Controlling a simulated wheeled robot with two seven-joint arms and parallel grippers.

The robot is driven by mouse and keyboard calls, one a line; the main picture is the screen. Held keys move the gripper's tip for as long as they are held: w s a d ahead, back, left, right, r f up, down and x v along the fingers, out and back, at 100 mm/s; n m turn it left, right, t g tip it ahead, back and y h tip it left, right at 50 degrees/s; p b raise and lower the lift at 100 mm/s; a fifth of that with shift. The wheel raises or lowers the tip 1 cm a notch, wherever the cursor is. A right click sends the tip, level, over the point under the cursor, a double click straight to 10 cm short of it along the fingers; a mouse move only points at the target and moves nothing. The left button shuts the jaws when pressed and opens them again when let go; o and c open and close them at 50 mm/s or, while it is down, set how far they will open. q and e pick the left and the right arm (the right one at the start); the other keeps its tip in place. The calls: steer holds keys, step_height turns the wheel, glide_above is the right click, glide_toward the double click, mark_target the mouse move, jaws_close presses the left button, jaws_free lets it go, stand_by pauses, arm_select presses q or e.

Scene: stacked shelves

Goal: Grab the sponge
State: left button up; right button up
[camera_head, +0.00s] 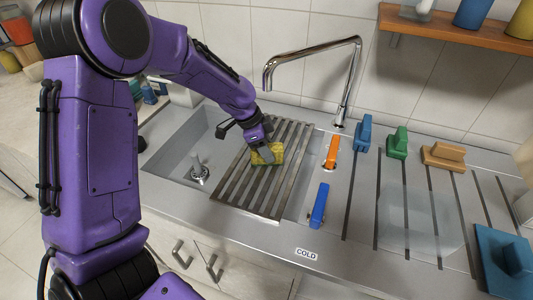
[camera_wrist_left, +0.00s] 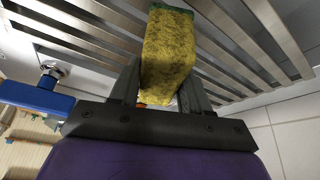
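The yellow sponge with a green layer (camera_head: 268,154) is at the slatted metal rack over the sink. In the left wrist view the sponge (camera_wrist_left: 168,52) stands between the two dark fingers of my left gripper (camera_wrist_left: 162,92). The fingers press against its two sides with no clear gap. I cannot tell whether the sponge touches the slats. My right gripper is not in view.
The slatted rack (camera_head: 245,196) spans part of the sink (camera_head: 165,160). A tall faucet (camera_head: 343,95) rises behind it. Orange (camera_head: 331,152) and blue (camera_head: 319,206) handles stand to the right. Blue (camera_head: 363,134), green (camera_head: 398,143) and wooden (camera_head: 443,156) blocks sit along the back counter.

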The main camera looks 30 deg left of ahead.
arm_select(q)
steer(key=shift+c, duration=0.7)
